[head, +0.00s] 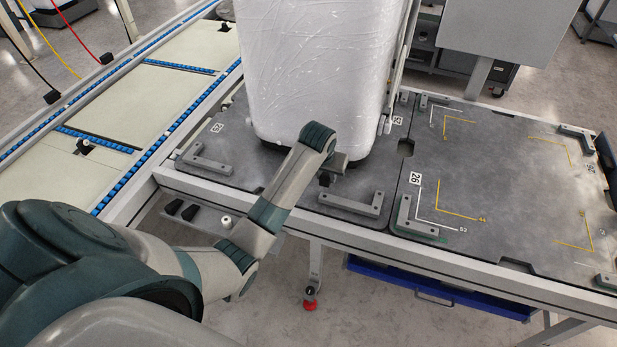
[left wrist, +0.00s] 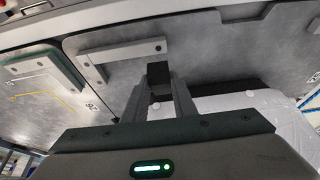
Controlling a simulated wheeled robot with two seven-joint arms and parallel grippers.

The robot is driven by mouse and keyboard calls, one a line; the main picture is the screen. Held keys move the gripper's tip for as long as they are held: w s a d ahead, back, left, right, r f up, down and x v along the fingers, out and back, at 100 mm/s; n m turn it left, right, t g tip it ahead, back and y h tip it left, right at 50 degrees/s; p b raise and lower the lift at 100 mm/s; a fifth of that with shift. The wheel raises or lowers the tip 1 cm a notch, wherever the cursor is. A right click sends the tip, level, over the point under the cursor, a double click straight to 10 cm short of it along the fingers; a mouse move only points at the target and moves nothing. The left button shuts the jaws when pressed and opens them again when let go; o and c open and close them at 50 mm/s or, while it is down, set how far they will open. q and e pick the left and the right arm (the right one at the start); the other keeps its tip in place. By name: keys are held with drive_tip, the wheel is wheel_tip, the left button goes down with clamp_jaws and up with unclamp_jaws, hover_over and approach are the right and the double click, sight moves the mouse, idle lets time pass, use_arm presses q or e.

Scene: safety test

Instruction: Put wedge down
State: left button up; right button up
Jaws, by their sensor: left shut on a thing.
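The wedge is a small black block (left wrist: 158,74) between the fingertips of my left gripper (left wrist: 160,88) in the left wrist view. My left gripper (head: 332,168) is shut on it. In the head view the gripper is at the lower right corner of the tall white wrapped unit (head: 320,70), above the grey plate (head: 235,178). A dark bit of the wedge (head: 325,180) shows below the gripper there. I cannot tell whether the wedge touches the plate or the unit's dark base. My right gripper is not in view.
Grey L-shaped brackets (head: 348,204) stand on the plate around the unit. Two black pieces (head: 181,209) lie on a small ledge in front. The right-hand plate (head: 490,190) is mostly clear, with yellow corner marks. A conveyor with blue rollers (head: 180,127) runs at the left.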

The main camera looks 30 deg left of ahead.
use_arm(q)
drive_tip(key=w+a+f, duration=0.1)
drive_tip(key=a, duration=0.2)
drive_tip(key=w+a+f, duration=0.1)
drive_tip(key=a+f, duration=0.1)
drive_tip(key=w+a+f+p, duration=0.1)
drive_tip(key=a+f, duration=0.1)
drive_tip(key=a, duration=0.1)
drive_tip(key=shift+w+a+f, duration=0.2)
drive_tip(key=shift+a+f, duration=0.05)
drive_tip(key=shift+a, duration=0.05)
drive_tip(key=shift+f, duration=0.1)
wheel_tip(320, 180, down, 3)
drive_tip(key=shift+r, duration=0.2)
drive_tip(key=shift+f+p, duration=0.3)
drive_tip(key=shift+f, duration=0.3)
drive_tip(key=shift+f, duration=0.2)
drive_tip(key=o, duration=1)
drive_tip(key=shift+o, duration=0.2)
